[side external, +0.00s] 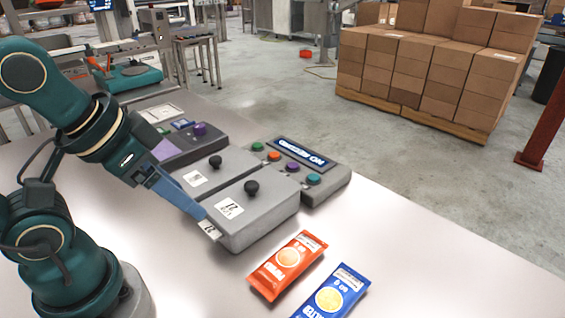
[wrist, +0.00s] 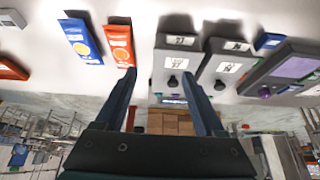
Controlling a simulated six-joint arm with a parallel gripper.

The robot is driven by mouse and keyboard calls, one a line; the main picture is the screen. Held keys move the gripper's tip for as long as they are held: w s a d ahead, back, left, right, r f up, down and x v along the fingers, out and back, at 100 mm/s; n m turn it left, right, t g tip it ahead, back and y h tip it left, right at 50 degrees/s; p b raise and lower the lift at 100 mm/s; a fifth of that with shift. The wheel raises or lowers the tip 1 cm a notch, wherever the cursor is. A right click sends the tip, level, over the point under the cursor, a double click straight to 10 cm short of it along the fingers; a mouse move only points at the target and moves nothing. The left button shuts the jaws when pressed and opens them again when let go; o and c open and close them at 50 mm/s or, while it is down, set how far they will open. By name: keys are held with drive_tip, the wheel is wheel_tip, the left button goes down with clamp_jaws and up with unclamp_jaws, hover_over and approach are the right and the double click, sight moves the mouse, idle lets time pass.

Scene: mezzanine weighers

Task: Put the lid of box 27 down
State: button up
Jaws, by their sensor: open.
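Box 27 (side external: 265,215) is a grey box on the table, with a black knob (side external: 251,187) and a number label on top. Its lid (side external: 272,183) appears to lie flat on it. In the wrist view, box 27 (wrist: 176,72) shows its labels and knob. My gripper (side external: 203,213) is open and empty, with its blue fingers slanting down at the near left end of the box. Whether a finger touches the box I cannot tell. In the wrist view the gripper's fingers (wrist: 161,75) are spread apart, with the knob between their lines of sight.
Box 28 (side external: 208,172), similar with a knob, stands beside box 27. A button panel (side external: 312,178) is behind them, and a purple-knobbed unit (side external: 178,148) is farther left. An orange packet (side external: 287,264) and a blue packet (side external: 332,296) lie in front. The table at right is clear.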

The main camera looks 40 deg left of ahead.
drive_tip(key=a+f+m+g+y, duration=0.2)
drive_tip(key=a+m+g+y, duration=0.15)
drive_tip(key=a+m, duration=0.3)
drive_tip(key=m+t+y, duration=0.5)
drive_tip(key=m+y, duration=0.2)
drive_tip(key=m, duration=0.8)
hover_over(251, 185)
drive_tip(key=s+a, duration=0.3)
drive_tip(key=s, duration=0.1)
drive_tip(key=shift+s+f+n, duration=0.2)
drive_tip(key=shift+f+n, duration=0.05)
drive_tip(key=shift+f, duration=0.4)
drive_tip(key=d+m, duration=0.1)
drive_tip(key=w+d+f+m+t, duration=0.1)
drive_tip(key=d+f+m, duration=0.1)
drive_tip(key=shift+w+d+m+t, duration=0.25)
drive_tip(key=shift+w+m+t, duration=0.05)
drive_tip(key=shift+w+t, duration=0.1)
drive_tip(key=shift+s+d+f+m+t+h, duration=0.1)
drive_tip(key=shift+d+f+m+t+h, duration=0.25)
drive_tip(key=shift+d+f+m, duration=0.65)
drive_tip(key=shift+s+d+f, duration=0.1)
drive_tip(key=shift+d+f, duration=0.1)
drive_tip(key=shift+f, duration=0.05)
drive_tip(key=shift+x, duration=2.45)
